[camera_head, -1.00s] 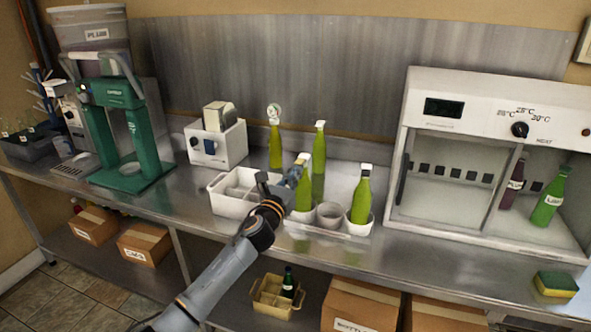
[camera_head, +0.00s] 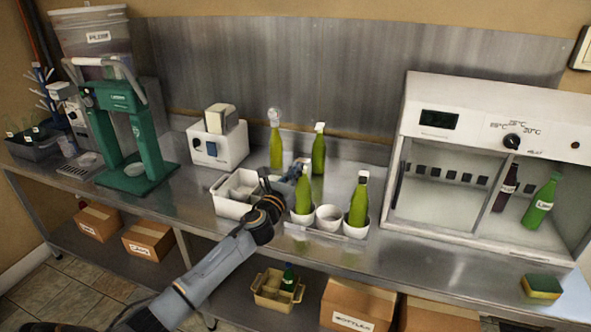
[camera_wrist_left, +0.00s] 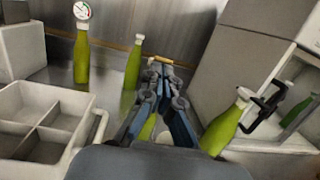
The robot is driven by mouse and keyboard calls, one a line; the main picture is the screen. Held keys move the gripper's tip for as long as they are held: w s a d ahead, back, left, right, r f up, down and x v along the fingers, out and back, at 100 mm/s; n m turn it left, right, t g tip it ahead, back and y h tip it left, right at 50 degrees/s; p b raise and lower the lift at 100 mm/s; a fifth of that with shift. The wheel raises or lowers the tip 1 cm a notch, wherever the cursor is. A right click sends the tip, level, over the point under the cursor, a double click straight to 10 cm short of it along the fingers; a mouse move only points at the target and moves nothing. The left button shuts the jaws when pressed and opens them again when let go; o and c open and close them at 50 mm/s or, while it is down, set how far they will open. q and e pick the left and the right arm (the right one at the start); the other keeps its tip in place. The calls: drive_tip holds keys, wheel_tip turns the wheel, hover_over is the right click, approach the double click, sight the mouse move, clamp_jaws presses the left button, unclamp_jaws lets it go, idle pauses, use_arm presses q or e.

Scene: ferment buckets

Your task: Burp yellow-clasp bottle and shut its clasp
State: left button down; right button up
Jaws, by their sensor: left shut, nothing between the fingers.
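My left gripper (camera_head: 301,168) is shut and empty, at the top of a green bottle (camera_head: 304,200) in the left cup of a white holder (camera_head: 300,234). In the left wrist view a small yellow piece, probably the clasp, shows just beyond the fingertips (camera_wrist_left: 161,66). The gripper hides most of this bottle there, so I cannot tell the clasp's state or whether I touch it. Another green bottle (camera_head: 359,205) with a pale top stands in the right cup. The middle cup (camera_head: 328,213) is empty. My right gripper is not in view.
Behind stand a bottle topped by a round gauge (camera_head: 276,150) and another green bottle (camera_head: 318,155). A white divided box (camera_head: 228,207) is left of the holder. A white cabinet (camera_head: 465,95) with bottles inside stands right. A sponge (camera_head: 541,287) lies front right.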

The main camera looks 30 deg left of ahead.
use_arm(q)
drive_tip(key=shift+w+a+r+p, duration=0.1)
drive_tip(key=shift+w+r+p, duration=0.05)
drive_tip(key=shift+r+p, duration=0.3)
drive_tip(key=shift+w+r+p, duration=0.15)
drive_tip(key=shift+r+p, duration=0.05)
drive_tip(key=shift+r, duration=0.35)
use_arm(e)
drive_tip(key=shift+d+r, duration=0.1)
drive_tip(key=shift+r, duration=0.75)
use_arm(q)
drive_tip(key=shift+w+r, duration=0.1)
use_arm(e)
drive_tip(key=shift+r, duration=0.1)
